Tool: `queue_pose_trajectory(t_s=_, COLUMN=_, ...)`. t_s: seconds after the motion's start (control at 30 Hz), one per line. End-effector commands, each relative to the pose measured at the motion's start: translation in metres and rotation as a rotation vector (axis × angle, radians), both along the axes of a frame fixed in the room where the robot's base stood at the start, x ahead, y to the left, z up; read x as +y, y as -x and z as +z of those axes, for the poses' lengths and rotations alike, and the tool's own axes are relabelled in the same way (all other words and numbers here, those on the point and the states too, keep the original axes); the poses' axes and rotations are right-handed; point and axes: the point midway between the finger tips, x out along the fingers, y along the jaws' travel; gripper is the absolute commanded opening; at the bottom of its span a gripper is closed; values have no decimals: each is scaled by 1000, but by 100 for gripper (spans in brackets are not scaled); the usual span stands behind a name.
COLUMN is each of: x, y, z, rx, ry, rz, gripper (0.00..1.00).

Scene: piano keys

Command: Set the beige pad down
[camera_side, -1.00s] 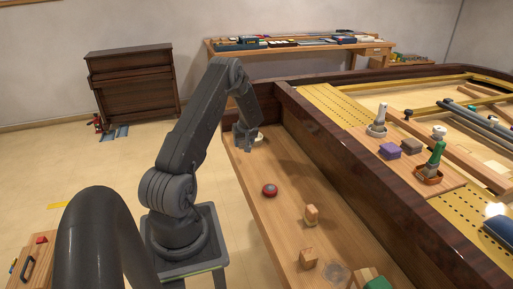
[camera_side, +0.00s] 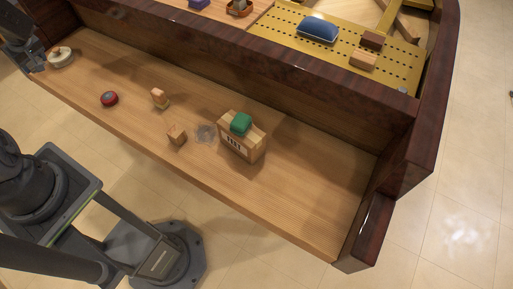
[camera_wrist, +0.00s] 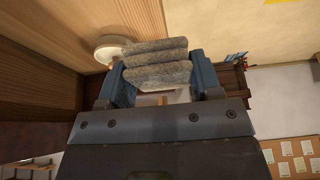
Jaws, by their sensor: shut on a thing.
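The beige pad (camera_wrist: 155,62) looks grey-beige, rough and layered in the wrist view. It sits between the two blue fingers of my gripper (camera_wrist: 160,76), which is shut on it. A pale round object (camera_wrist: 112,46) is just beyond the pad, by the wooden shelf (camera_wrist: 60,40). In the side view my arm's end is at the top left edge, largely cut off, beside the pale round object (camera_side: 60,57) on the wooden shelf (camera_side: 300,175). I cannot make out the pad there, nor tell whether it touches the shelf.
On the shelf are a red ball-like object (camera_side: 109,98), two small wooden blocks (camera_side: 159,98) (camera_side: 177,135), a clear round piece (camera_side: 206,134), and a wooden box (camera_side: 243,141) with a green block (camera_side: 241,123). A dark wooden rail (camera_side: 280,65) runs behind. The shelf's right end is clear.

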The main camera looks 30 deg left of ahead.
Motion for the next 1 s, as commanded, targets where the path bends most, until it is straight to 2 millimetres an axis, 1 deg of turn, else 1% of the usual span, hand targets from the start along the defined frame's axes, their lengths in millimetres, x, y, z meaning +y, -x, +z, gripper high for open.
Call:
queue_pose_trajectory(t_s=0.03, x=1, y=-2, z=17, rx=-8, ry=-8, rz=0, gripper=36)
queue_pose_trajectory(t_s=0.17, x=1, y=-2, z=63, rx=-8, ry=-9, rz=-1, gripper=36)
queue_pose_trajectory(t_s=0.2, x=1, y=-2, z=78, rx=-9, ry=-10, rz=-2, gripper=36)
queue_pose_trajectory(t_s=0.27, x=1, y=-2, z=96, rx=-7, ry=-8, rz=-1, gripper=36)
queue_pose_trajectory(t_s=0.3, x=1, y=-2, z=108, rx=-8, ry=-7, rz=-2, gripper=36)
queue_pose_trajectory(t_s=0.43, x=0, y=-1, z=138, rx=-6, ry=-5, rz=-2, gripper=36)
queue_pose_trajectory(t_s=0.6, x=0, y=-1, z=170, rx=-5, ry=-5, rz=-3, gripper=36)
queue_pose_trajectory(t_s=0.67, x=-8, y=-14, z=165, rx=-1, ry=1, rz=-26, gripper=36)
queue_pose_trajectory(t_s=0.87, x=-32, y=-52, z=165, rx=-2, ry=1, rz=-92, gripper=36)
queue_pose_trajectory(t_s=0.97, x=-51, y=-77, z=164, rx=-2, ry=2, rz=-139, gripper=36)
queue_pose_trajectory(t_s=1.0, x=-60, y=-89, z=164, rx=-1, ry=2, rz=-162, gripper=36)
